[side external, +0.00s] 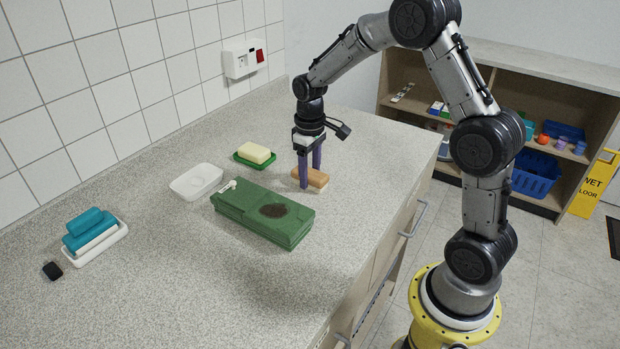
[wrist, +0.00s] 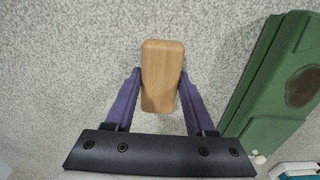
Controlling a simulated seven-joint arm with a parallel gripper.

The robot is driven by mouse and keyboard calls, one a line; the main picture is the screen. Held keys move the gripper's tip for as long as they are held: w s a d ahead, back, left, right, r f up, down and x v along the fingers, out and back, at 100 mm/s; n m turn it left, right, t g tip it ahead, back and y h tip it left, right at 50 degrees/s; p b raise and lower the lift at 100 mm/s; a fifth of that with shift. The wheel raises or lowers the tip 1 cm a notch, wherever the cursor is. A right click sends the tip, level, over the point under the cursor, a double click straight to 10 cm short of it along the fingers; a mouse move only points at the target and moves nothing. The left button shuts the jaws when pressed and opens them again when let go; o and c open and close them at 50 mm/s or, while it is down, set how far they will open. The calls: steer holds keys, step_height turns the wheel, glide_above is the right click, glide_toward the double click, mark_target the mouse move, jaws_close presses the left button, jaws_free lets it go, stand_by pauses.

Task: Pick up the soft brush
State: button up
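The brush has a light wooden block back (side external: 314,178) with a paler strip underneath that may be bristles. It lies on the speckled counter near its right edge. The gripper looks open, and the brush appears to rest on the counter.
A green box-like item (side external: 236,207) with a dark patch lies just left of the brush. The front counter is clear.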

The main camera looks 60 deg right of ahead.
mark_target(310, 172)
jaws_close()
steer(key=shift+r, duration=0.1)
steer(key=shift+r, duration=0.5)
step_height(310, 172, up, 2)
steer(key=shift+r, duration=0.2)
steer(key=s+r, duration=0.2)
steer(key=s+a+r, duration=0.1)
steer(key=s+r, duration=0.1)
steer(key=r, duration=0.1)
steer(key=shift+s+a+r, duration=0.1)
steer(key=shift+s+r, duration=0.05)
steer(key=shift+s, duration=0.1)
steer(key=s+a+r, duration=0.2)
steer(key=s+r, duration=0.2)
steer(key=s, duration=0.5)
steer(key=shift+a, duration=0.25)
